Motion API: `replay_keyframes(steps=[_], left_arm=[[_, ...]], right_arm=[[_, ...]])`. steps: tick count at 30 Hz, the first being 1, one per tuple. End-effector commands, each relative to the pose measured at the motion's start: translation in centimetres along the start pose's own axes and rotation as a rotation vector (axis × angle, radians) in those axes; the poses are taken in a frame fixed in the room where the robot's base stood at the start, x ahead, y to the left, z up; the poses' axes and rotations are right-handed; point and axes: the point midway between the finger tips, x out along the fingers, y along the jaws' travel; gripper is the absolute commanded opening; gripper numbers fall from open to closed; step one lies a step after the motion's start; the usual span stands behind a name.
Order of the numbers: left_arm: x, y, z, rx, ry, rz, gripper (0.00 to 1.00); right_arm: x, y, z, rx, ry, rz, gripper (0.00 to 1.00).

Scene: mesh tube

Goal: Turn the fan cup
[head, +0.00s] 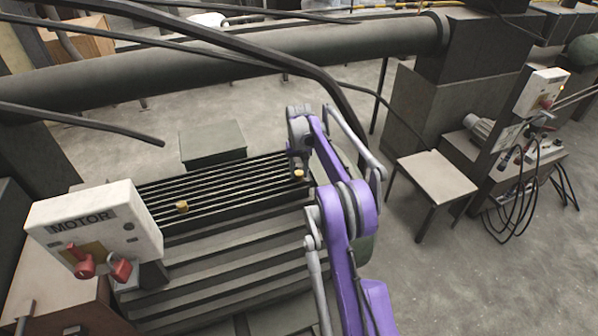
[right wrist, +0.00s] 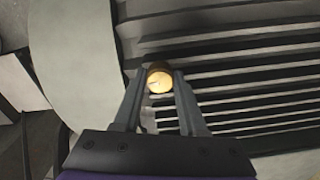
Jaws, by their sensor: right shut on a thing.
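A small round brass-coloured cup (head: 299,174), which I take to be the fan cup, sits at the right end of the dark ribbed motor housing (head: 220,197). My right gripper (head: 298,166) reaches down to it from my purple arm. In the right wrist view, the cup (right wrist: 159,81) lies between the fingertips of the right gripper (right wrist: 160,73), which is shut on it. A second similar cup (head: 182,207) stands at the left end of the ribs, with nothing touching it. My left gripper is not in view.
A white box marked MOTOR (head: 95,222) with red padlocks stands at the left front. A thick dark pipe (head: 230,57) crosses behind the housing. A small table (head: 437,174) and a bench with cables (head: 520,165) stand at right. Bare floor shows at lower right.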

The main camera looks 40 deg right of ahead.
Motion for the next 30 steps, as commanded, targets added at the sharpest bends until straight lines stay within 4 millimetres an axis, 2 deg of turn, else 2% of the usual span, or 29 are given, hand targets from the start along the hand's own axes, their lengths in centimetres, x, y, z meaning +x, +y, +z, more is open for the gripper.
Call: replay_keyframes(steps=[30], left_arm=[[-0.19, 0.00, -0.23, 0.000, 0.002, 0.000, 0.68]], right_arm=[[0.10, -0.06, 0.04, 0.965, -0.002, 0.001, 0.00]])
